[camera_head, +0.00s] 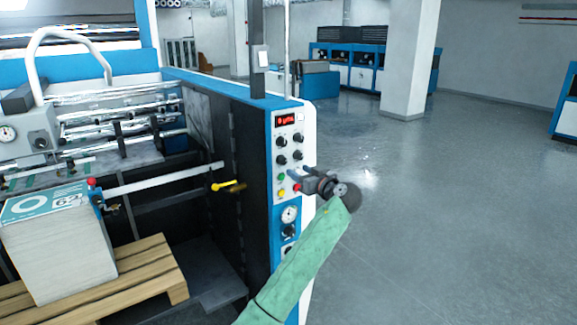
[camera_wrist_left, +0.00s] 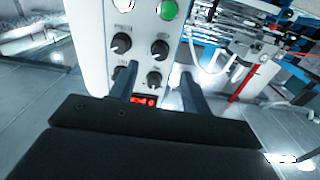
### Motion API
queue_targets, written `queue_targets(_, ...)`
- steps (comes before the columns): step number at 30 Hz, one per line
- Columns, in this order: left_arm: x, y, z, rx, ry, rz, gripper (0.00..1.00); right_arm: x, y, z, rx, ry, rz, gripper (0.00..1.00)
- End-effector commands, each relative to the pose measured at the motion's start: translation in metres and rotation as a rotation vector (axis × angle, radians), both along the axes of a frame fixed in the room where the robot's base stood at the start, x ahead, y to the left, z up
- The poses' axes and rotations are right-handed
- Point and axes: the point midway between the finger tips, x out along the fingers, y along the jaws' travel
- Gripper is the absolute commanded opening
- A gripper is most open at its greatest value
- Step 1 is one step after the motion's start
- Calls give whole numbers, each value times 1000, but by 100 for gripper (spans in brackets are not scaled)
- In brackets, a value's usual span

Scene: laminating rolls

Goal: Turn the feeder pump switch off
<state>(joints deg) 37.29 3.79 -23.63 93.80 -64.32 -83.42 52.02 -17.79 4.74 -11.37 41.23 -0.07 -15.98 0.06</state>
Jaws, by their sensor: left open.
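The control panel (camera_head: 288,165) is a white strip on the blue end of the machine, with a red display, several black rotary knobs and coloured buttons. It shows upside down in the left wrist view (camera_wrist_left: 150,20). I cannot read which knob is the feeder pump switch. In the left wrist view the open fingers (camera_wrist_left: 160,73) point at the panel. A black knob (camera_wrist_left: 154,80) shows between them; contact cannot be told. My right gripper is not in view.
A paper stack (camera_head: 60,255) stands on a wooden pallet (camera_head: 150,275) left of the panel. A yellow-handled lever (camera_head: 222,185) sticks out inside the machine. A round gauge (camera_head: 290,214) is below the buttons. The floor (camera_head: 450,220) to the right is clear.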

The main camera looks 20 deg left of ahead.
Motion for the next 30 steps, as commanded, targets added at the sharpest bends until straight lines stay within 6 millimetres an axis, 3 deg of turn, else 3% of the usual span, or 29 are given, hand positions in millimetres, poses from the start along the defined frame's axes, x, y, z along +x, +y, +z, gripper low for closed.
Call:
queue_targets(5, 2, 2, 1, -22, -27, 0, 48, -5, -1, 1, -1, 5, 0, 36)
queue_targets(13, 16, 21, 4, -20, -25, 1, 48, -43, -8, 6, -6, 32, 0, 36)
queue_targets(21, 38, 49, 4, -20, -24, 0, 48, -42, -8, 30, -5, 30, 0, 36)
queue_targets(30, 48, 61, 0, -21, -24, -1, 48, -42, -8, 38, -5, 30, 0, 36)
